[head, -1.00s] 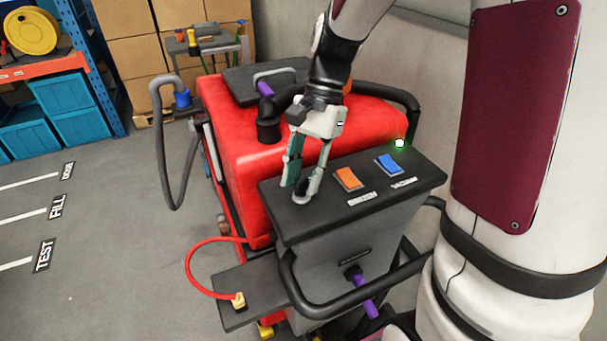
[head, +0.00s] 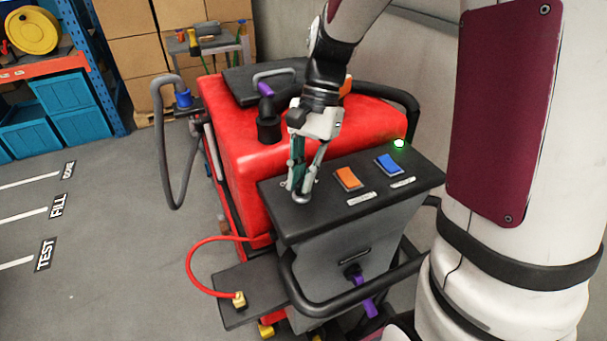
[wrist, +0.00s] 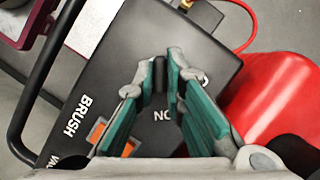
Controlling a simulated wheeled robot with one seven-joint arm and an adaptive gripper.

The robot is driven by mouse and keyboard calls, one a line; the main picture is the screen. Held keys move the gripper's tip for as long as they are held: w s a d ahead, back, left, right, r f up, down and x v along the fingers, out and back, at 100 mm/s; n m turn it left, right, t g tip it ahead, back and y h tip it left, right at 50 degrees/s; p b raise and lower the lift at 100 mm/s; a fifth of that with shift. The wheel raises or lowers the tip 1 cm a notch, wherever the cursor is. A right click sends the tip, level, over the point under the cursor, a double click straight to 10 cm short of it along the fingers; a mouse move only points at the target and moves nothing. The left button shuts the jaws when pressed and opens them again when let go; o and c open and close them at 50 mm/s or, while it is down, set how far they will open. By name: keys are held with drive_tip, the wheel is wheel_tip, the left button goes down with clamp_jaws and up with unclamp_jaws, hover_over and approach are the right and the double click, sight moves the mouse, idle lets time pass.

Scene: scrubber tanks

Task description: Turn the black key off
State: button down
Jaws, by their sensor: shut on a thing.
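The black key is small and mostly hidden between my fingertips; a dark piece of it (wrist: 159,76) shows in the wrist view. It stands on the dark control panel (head: 330,222) of the red machine, at the panel's left end. My gripper (head: 301,195) points down at the panel and is shut on the key. The fingertips (wrist: 160,78) have green pads and show close together in the wrist view. Printed letters on the panel, reading "NO" from this side, show between the fingers. The key's exact angle cannot be told.
An orange switch (head: 348,178) and a blue switch (head: 389,163) sit right of my gripper. The red tank (head: 240,120) stands behind. A black handle bar (head: 290,280) runs round the panel's front.

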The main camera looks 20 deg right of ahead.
drive_tip(key=n+h+p, duration=0.1)
drive_tip(key=n, duration=0.2)
drive_tip(key=n+g+p, duration=0.1)
drive_tip(key=n, duration=0.2)
drive_tip(key=shift+w+a+r+g+h, duration=0.1)
drive_tip(key=shift+a+g+h, duration=0.05)
drive_tip(key=shift+g+h, duration=0.2)
drive_tip(key=n+h+p, duration=0.1)
drive_tip(key=n+h, duration=0.1)
drive_tip(key=n, duration=0.3)
drive_tip(key=shift+w, duration=0.1)
drive_tip(key=c, duration=1.7)
unclamp_jaws()
drive_tip(key=shift+o, duration=0.2)
drive_tip(key=v, duration=1.2)
drive_tip(key=shift+a, duration=0.15)
